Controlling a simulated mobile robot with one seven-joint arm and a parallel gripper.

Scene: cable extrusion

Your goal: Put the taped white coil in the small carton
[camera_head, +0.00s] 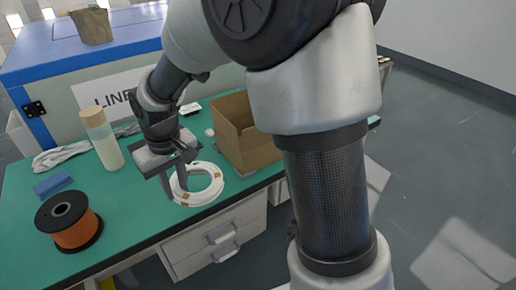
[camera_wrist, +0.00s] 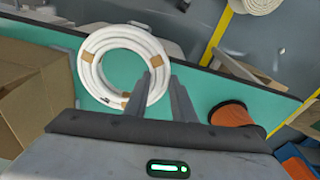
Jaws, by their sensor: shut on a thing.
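The taped white coil (camera_head: 203,198) is a ring with brown tape bands on the green bench, near its front edge. My gripper (camera_head: 175,188) points down at the coil's left side, with its fingers shut on the ring. In the wrist view, the fingertips (camera_wrist: 161,78) straddle one side of the coil (camera_wrist: 89,78). I cannot tell whether the coil is lifted off the bench. The small carton (camera_head: 250,152) stands open-topped just behind and to the right of the coil. In the wrist view, the carton (camera_wrist: 38,100) is at the left, its inside mostly hidden.
An orange cable spool (camera_head: 76,232) stands at the bench's front left. A large blue-topped box (camera_head: 70,50) blocks the back. Drawers (camera_head: 215,238) sit below the front edge.

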